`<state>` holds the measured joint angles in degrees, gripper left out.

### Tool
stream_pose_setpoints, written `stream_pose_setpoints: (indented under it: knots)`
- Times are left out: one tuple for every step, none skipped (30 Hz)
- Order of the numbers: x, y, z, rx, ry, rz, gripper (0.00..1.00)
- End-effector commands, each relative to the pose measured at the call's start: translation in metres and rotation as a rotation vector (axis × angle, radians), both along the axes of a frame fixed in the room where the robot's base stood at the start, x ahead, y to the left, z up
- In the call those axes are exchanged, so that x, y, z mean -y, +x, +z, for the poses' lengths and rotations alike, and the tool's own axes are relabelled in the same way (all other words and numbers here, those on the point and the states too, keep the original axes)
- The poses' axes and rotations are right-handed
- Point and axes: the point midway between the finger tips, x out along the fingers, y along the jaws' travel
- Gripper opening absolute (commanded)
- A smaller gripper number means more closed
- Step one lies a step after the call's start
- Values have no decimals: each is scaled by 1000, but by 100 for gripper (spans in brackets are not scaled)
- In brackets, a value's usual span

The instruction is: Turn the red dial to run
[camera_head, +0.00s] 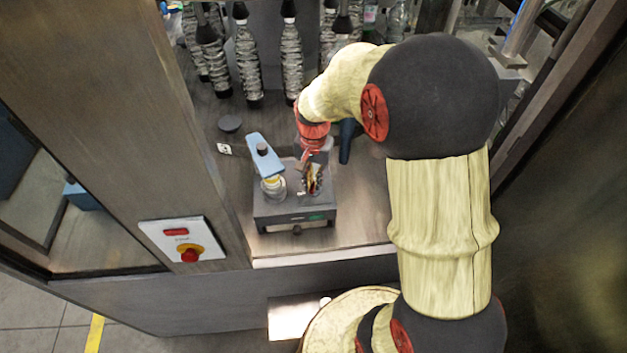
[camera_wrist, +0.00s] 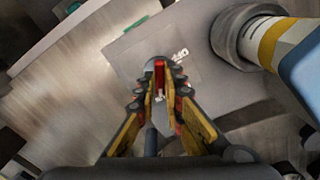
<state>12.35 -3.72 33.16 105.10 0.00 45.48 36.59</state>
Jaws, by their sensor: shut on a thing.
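The red dial (camera_wrist: 159,74) stands on the sloped top of a grey box (camera_wrist: 135,48), beside small white markings (camera_wrist: 180,55). My gripper (camera_wrist: 160,88) has its two fingers closed on either side of the dial. In the head view my gripper (camera_head: 312,183) reaches down onto the right part of the grey box (camera_head: 290,208), and its fingers hide the dial there. Which marking the dial points at cannot be made out.
A light-blue arm (camera_head: 264,155) over a white, yellow-banded cylinder (camera_head: 273,187) stands close left of my gripper. Several wrapped bottles (camera_head: 247,60) hang or stand behind. A white panel with a red emergency button (camera_head: 189,253) is at the lower left.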

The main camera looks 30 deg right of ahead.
Motion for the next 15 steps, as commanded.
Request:
stream_pose_setpoints:
  knots:
    - [0, 1, 1, 2, -1, -16, 0]
    - [0, 1, 1, 2, -1, -27, 0]
    - [0, 1, 1, 2, -1, -39, 0]
    - [0, 1, 1, 2, -1, -47, 0]
    - [0, 1, 1, 2, -1, -54, 0]
    - [0, 1, 1, 2, -1, -62, 0]
    - [0, 1, 1, 2, -1, -67, 0]
    - [0, 1, 1, 2, -1, -71, 0]
    - [0, 1, 1, 2, -1, -75, 0]
    - [0, 1, 1, 2, -1, -77, 0]
    - [0, 1, 1, 2, -1, -79, 0]
    - [0, 1, 0, 2, -1, -81, 0]
    - [0, 1, 0, 2, -1, -82, 0]
    - [0, 1, 0, 2, -1, -82, 0]
    - [0, 1, 0, 2, -1, -83, 0]
